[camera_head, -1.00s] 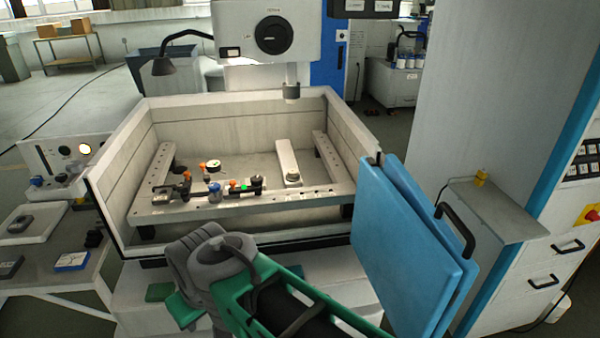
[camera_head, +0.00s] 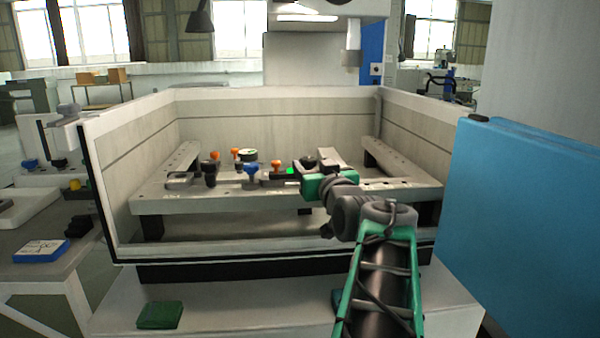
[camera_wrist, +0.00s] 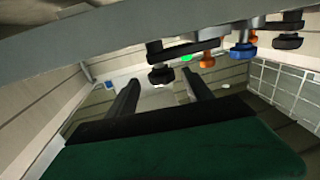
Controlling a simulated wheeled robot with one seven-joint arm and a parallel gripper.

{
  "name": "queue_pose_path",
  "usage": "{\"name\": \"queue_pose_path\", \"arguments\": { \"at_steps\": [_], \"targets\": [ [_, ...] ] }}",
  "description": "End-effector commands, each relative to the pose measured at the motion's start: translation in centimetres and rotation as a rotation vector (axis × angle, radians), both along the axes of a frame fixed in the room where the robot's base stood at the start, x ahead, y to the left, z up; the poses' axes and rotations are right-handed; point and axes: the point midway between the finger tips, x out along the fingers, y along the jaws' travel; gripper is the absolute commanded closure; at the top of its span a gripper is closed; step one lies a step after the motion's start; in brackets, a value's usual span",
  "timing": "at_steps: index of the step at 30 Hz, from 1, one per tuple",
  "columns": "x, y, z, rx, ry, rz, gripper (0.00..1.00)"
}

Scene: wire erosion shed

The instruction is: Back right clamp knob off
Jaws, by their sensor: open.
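Several clamp knobs stand on the work frame (camera_head: 230,203) in the tank: a blue knob (camera_head: 251,169), an orange knob (camera_head: 276,164), a dark knob at left (camera_head: 210,174) and two more orange ones behind. A black knob (camera_wrist: 161,76) at the right end of this group shows in the wrist view, which looks inverted. Labels do not show which is the back right one. My gripper (camera_wrist: 162,84) is open and empty. The black knob appears between its fingertips, seemingly beyond them; the gap is hard to judge. In the head view my gripper partly hides that area.
The tank's front wall (camera_head: 270,245) lies under my arm. A blue door panel (camera_head: 520,210) stands at right. The machine head hangs above the back. A small green light (camera_head: 290,171) sits near the orange knob. A side table (camera_head: 60,275) is at left.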

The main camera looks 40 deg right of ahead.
Motion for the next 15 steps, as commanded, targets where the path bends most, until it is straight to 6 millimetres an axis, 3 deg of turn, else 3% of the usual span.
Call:
{"name": "queue_pose_path", "arguments": {
  "at_steps": [9,15],
  "targets": [
    [5.4,-2.1,0.0,0.002,0.002,0.007,0.41],
    [6.1,-2.6,0.1,0.002,0.002,0.002,0.41]
  ]
}}
